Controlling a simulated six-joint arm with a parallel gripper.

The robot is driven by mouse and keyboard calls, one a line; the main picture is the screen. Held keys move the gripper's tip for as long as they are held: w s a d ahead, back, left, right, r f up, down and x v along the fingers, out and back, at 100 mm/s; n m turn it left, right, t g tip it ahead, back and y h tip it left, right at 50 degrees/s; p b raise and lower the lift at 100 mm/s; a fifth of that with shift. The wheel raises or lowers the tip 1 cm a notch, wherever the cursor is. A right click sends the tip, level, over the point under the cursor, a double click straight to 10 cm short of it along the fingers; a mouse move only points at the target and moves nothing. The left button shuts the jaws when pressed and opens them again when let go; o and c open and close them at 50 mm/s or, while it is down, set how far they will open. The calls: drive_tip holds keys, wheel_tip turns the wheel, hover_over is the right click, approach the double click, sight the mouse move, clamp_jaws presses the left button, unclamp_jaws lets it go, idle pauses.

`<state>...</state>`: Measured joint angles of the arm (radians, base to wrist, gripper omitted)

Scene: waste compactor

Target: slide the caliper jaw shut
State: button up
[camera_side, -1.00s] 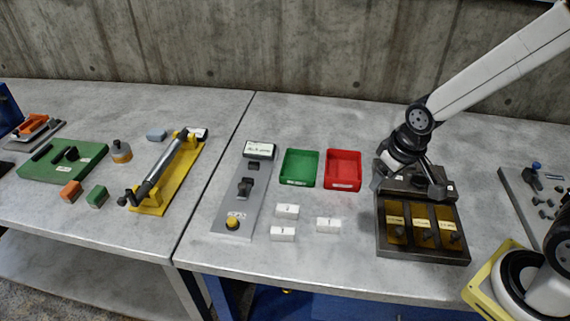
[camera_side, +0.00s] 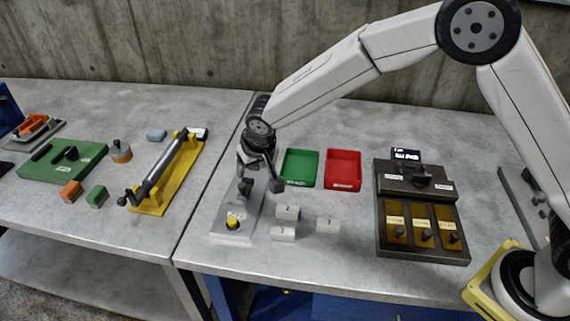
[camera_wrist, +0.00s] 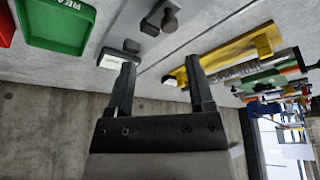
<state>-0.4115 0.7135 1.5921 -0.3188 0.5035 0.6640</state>
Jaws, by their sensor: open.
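A small dark fixed block (camera_wrist: 131,46) sits farther along the plate, apart from the sliding jaw. The caliper's display (camera_wrist: 113,60) is at the far end; my arm hides it in the side view.
Green (camera_side: 300,182) and red (camera_side: 343,184) trays stand right of the caliper. Several white blocks (camera_side: 283,233) lie near its right edge. A yellow fixture (camera_side: 150,207) stands to the left, across the table seam. A dark sorting box (camera_side: 421,253) is at the right.

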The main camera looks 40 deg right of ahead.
sight(242, 185)
drive_tip(key=shift+w+a+f, duration=0.2)
drive_tip(key=shift+w+a, duration=0.1)
drive_tip(key=shift+a, duration=0.3)
drive_tip(key=shift+x, duration=3.9)
